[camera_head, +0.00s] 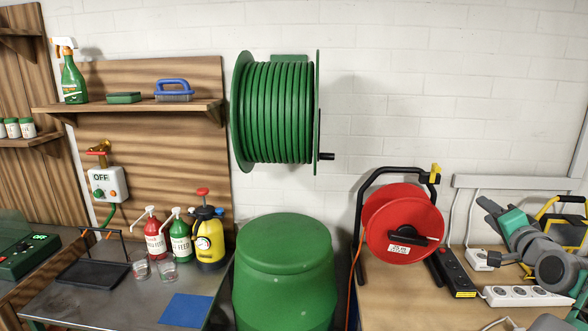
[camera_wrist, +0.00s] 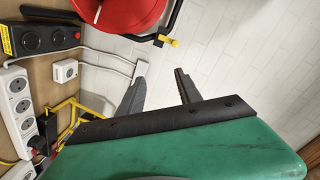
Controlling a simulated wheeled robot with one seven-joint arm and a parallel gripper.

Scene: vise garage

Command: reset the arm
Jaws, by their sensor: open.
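My gripper (camera_head: 490,212) is at the right side of the head view, above the wooden workbench (camera_head: 405,300). Its dark fingers also show in the wrist view (camera_wrist: 160,76), spread apart with nothing between them. It is open and empty. The white brick wall (camera_wrist: 225,65) lies beyond the fingertips. Part of my arm and its green hand housing show at the right edge of the head view.
A red cable reel (camera_head: 385,225) stands on the workbench, left of my gripper. A black power strip (camera_head: 456,272) and a white one (camera_head: 527,296) lie below it. A yellow-framed item (camera_head: 570,207) is close by on the right. A green barrel (camera_head: 285,285) stands further left.

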